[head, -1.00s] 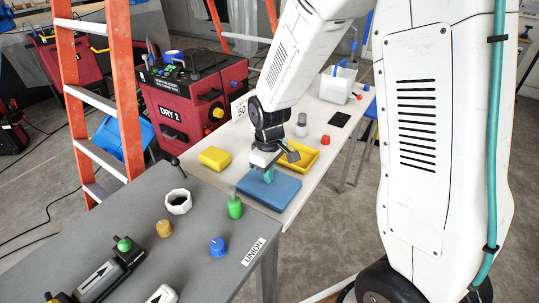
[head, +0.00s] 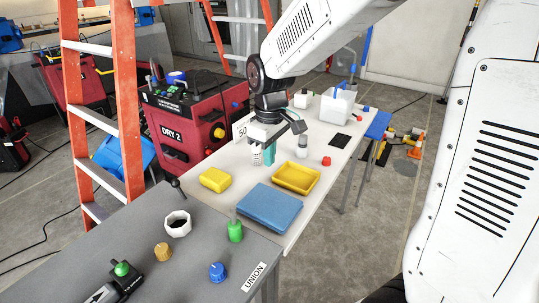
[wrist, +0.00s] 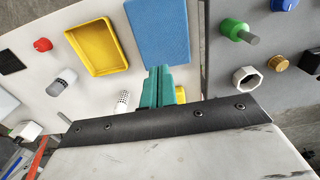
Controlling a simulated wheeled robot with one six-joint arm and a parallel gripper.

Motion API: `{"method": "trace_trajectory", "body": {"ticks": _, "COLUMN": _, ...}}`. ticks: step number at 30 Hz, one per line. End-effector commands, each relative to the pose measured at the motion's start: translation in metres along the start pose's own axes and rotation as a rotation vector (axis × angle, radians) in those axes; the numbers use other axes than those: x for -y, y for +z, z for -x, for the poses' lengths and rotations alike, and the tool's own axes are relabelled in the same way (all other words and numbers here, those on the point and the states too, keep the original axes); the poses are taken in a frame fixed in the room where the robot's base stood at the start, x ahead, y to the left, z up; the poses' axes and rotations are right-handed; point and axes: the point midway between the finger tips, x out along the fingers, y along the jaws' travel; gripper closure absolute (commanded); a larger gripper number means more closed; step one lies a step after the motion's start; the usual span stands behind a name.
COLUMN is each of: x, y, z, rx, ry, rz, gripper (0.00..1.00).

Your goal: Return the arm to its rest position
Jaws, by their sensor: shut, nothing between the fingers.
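My gripper (head: 269,156) hangs over the white table with its teal fingers pointing down. The fingers are shut with nothing between them. In the wrist view the shut teal fingers (wrist: 160,80) show above the table, near a blue pad (wrist: 160,32) and a yellow tray (wrist: 95,47). In the head view the blue pad (head: 268,207) lies in front of the gripper and the yellow tray (head: 297,178) to its right. My white arm reaches in from the upper right.
A yellow block (head: 215,179) and a clear-white bottle (head: 302,147) stand near the gripper. A white container (head: 337,107) is at the far end. The grey table (head: 195,235) in front holds a green knob (head: 235,230) and a white nut (head: 177,223). An orange ladder (head: 130,110) and red DRY 2 unit (head: 180,130) are on the left.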

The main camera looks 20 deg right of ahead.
Motion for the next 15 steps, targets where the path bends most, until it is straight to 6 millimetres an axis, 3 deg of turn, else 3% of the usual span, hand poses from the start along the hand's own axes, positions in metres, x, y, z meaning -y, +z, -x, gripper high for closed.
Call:
{"method": "trace_trajectory", "body": {"ticks": 12, "x": 0.001, "y": 0.001, "z": 0.0, "rx": 0.005, "ry": -0.003, "rz": -0.024, "gripper": 1.0}}
{"method": "trace_trajectory", "body": {"ticks": 15, "x": 0.01, "y": 0.017, "z": -0.007, "rx": 0.06, "ry": -0.029, "rz": -0.102, "gripper": 1.0}}
